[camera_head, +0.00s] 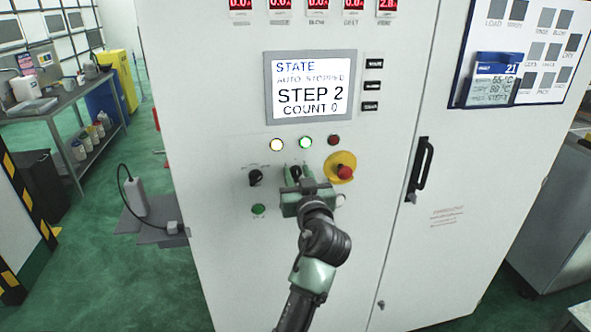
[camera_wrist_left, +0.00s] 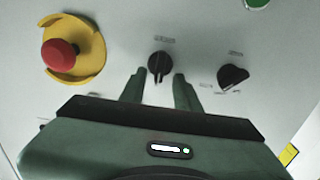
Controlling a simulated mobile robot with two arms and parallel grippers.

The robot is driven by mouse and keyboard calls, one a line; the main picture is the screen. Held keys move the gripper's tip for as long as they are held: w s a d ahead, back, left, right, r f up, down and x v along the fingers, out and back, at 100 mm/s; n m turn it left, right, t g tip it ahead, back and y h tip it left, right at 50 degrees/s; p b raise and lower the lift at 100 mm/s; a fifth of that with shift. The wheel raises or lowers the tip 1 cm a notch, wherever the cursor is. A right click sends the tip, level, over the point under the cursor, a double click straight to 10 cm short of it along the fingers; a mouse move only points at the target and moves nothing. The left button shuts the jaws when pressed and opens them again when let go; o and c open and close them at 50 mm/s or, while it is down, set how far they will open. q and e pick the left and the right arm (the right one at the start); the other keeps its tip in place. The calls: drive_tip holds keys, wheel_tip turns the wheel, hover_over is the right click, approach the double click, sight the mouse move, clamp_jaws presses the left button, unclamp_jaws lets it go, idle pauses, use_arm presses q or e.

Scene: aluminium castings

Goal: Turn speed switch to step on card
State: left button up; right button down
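A white cabinet has a screen (camera_head: 312,87) reading "STATE AUTO STOPPED STEP 2 COUNT 0". Below it sit two black rotary switches: a left one (camera_head: 255,177) and one at my left gripper (camera_head: 299,174), mostly hidden there. In the left wrist view, this middle switch (camera_wrist_left: 159,64) shows between the tips of my open left gripper (camera_wrist_left: 160,77); I cannot tell whether they touch. The other switch (camera_wrist_left: 233,77) is to its right. Their labels are too small to read. A blue-and-white card (camera_head: 492,80) marked 21 hangs on the board; its bottom line is unclear. My right gripper is not visible.
A yellow-ringed red emergency button (camera_head: 343,168) sits close right of my gripper. A green button (camera_head: 258,209) is at lower left. Lit lamps (camera_head: 305,142) are above. A black door handle (camera_head: 420,168) stands out at the right.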

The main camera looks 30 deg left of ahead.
use_arm(q)
drive_tip(key=shift+d, duration=0.15)
drive_tip(key=shift+c, duration=0.6)
clamp_jaws()
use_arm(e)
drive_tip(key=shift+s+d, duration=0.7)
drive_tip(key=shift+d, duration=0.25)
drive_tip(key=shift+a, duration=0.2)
use_arm(q)
drive_tip(key=shift+w+d+m, duration=0.1)
drive_tip(key=shift+m, duration=0.9)
drive_tip(key=shift+w+d+m, duration=0.1)
drive_tip(key=shift+m, duration=1.1)
drive_tip(key=shift+w+d+f+m+p, duration=0.1)
drive_tip(key=shift+m+p, duration=0.4)
drive_tip(key=shift+m, duration=0.6)
drive_tip(key=shift+f+m+p, duration=0.1)
drive_tip(key=shift+m+p, duration=0.2)
drive_tip(key=shift+m, duration=0.8)
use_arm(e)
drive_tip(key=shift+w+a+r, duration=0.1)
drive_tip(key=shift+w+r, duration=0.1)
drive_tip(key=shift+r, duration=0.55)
